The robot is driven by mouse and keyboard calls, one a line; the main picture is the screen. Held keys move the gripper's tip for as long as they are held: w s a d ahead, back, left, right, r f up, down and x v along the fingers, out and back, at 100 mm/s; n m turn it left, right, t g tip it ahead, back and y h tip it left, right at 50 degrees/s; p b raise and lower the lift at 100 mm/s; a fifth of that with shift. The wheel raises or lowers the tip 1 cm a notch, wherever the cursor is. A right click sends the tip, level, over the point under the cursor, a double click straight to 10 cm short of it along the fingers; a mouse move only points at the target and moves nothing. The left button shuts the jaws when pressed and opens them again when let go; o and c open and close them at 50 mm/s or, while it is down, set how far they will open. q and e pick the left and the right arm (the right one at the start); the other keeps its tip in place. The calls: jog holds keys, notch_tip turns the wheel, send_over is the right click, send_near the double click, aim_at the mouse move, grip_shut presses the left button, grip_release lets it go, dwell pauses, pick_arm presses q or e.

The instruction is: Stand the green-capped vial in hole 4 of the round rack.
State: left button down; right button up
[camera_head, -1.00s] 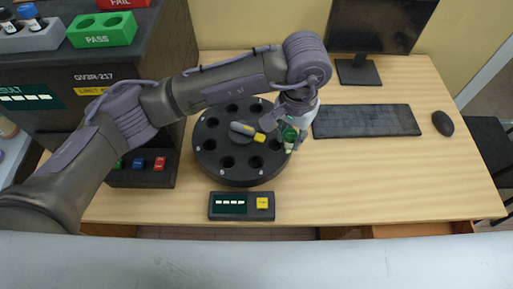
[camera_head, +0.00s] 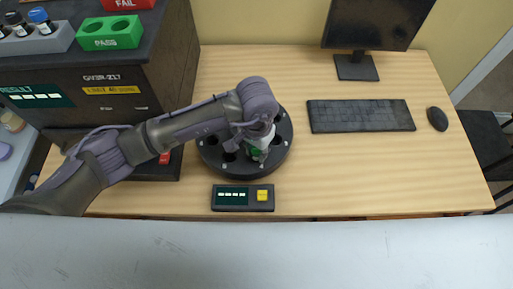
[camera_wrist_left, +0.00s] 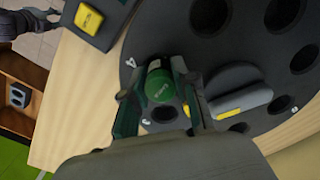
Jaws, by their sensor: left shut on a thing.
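The black round rack (camera_head: 215,158) stands on the desk, with several holes around its rim and a grey-and-yellow centre handle (camera_wrist_left: 240,92) in the left wrist view. My left gripper (camera_head: 256,152) is over the rack's front part, shut on the green-capped vial (camera_wrist_left: 159,85). In the left wrist view the green cap sits between the two fingertips (camera_wrist_left: 158,98), over the rack's rim. A white mark that looks like a 4 (camera_wrist_left: 130,62) is beside it. The vial's lower end is hidden, so I cannot tell whether it is in a hole. My right gripper is not in view.
A small console with a yellow button (camera_head: 262,195) lies in front of the rack. The dark analyser (camera_head: 100,80) stands at left, with a green PASS block (camera_head: 110,43) on top. A keyboard (camera_head: 360,116) and mouse (camera_head: 437,118) are at right. The desk's right front is clear.

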aim_at(257, 150)
pick_arm(q)
jog(key=shift+f, duration=0.15)
jog(key=c, duration=0.9)
grip_release()
jog(key=shift+r, duration=0.35)
notch_tip(257, 150, up, 10)
jog(key=b, duration=0.2)
jog(key=shift+r+b, duration=0.2)
jog(key=shift+b, duration=0.2)
jog(key=shift+r, duration=0.65)
jog(key=shift+s+f, duration=0.1)
